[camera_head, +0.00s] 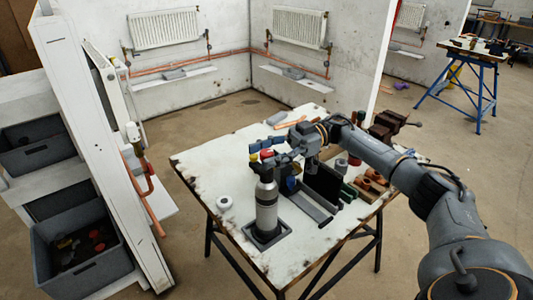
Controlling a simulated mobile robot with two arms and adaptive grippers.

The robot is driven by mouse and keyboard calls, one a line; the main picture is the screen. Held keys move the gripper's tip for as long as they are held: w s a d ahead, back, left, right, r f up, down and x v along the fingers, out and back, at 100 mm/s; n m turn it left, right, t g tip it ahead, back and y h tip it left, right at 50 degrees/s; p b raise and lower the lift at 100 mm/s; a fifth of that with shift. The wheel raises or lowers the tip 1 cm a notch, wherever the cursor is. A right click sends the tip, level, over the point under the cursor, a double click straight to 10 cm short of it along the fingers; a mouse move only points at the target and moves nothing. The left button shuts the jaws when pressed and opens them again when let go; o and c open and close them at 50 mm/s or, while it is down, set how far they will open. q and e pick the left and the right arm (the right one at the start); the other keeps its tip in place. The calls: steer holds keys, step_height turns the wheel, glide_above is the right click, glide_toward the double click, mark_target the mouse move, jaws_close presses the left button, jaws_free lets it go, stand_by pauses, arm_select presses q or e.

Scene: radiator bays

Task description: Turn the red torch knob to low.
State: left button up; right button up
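A grey torch cylinder (267,208) stands upright in a dark square base on the worn white table (205,165). A small red part (267,154), likely the torch knob, shows at its top beside a yellow part (254,158). My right gripper (277,159) comes in from the right and is at the torch head, right beside the red part. Whether it touches the knob, and whether its fingers are open or shut, is too small to tell. The knob's setting is not readable. My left gripper is not in view.
A white roll (225,203) stands left of the torch. A dark upright holder (322,184), copper-brown pieces (367,187) and a vise (388,124) crowd the table's right side. The table's front left is mostly bare. Grey bins (80,258) sit at the left.

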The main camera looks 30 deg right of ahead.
mark_target(272, 152)
steer(key=shift+d, duration=0.1)
steer(key=shift+d, duration=0.3)
steer(key=d, duration=0.6)
steer(key=shift+s+d, duration=0.2)
steer(key=shift+d, duration=0.15)
steer(key=shift+s+f, duration=0.1)
